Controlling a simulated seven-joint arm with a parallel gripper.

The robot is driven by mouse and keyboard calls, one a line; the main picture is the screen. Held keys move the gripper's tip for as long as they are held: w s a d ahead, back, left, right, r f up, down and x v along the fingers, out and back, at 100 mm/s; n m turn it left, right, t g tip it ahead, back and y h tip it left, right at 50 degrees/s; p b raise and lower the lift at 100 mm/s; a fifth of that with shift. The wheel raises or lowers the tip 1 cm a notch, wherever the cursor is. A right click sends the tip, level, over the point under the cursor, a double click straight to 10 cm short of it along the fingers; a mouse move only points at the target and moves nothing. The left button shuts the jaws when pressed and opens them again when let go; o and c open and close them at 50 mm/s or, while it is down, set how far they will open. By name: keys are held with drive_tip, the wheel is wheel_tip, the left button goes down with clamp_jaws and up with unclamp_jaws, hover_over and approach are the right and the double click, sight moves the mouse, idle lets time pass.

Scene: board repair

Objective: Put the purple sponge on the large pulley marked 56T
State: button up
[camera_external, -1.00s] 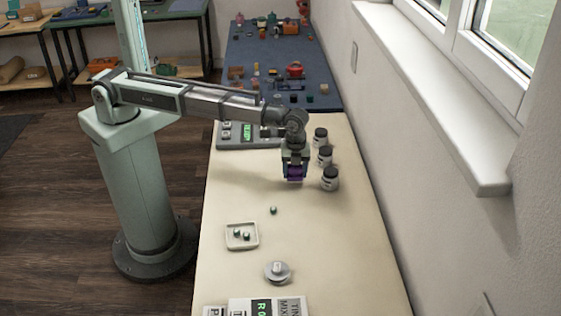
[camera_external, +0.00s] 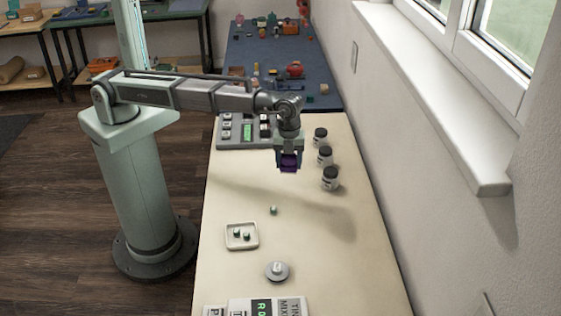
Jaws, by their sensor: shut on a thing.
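My gripper (camera_external: 289,166) is shut on the purple sponge (camera_external: 289,163). It holds the sponge above the cream table, left of the dark-lidded jars. A round grey pulley-like disc (camera_external: 277,271) with a light hub lies near the front of the table. It is well apart from the gripper and closer to the camera. Its marking is too small to read.
Several dark-lidded jars (camera_external: 330,179) stand along the table's right side. A small white tray (camera_external: 241,237) holds small green-topped pieces, and one loose piece (camera_external: 273,210) lies behind it. A grey keypad device (camera_external: 240,131) is at the back. A display box (camera_external: 263,306) stands at the front.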

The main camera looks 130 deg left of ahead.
drive_tip(key=w+d+r+m, duration=0.1)
drive_tip(key=w+d+m, duration=0.1)
drive_tip(key=w+d, duration=0.65)
drive_tip(key=w+d+r+m, duration=0.1)
drive_tip(key=w+d, duration=0.2)
drive_tip(key=d, duration=1.1)
drive_tip(key=r+n, duration=0.1)
drive_tip(key=n, duration=0.3)
hover_over(277, 267)
drive_tip(key=shift+f, duration=4.6)
drive_tip(key=shift+f, duration=0.1)
drive_tip(key=o, duration=1)
drive_tip(key=shift+o, duration=0.2)
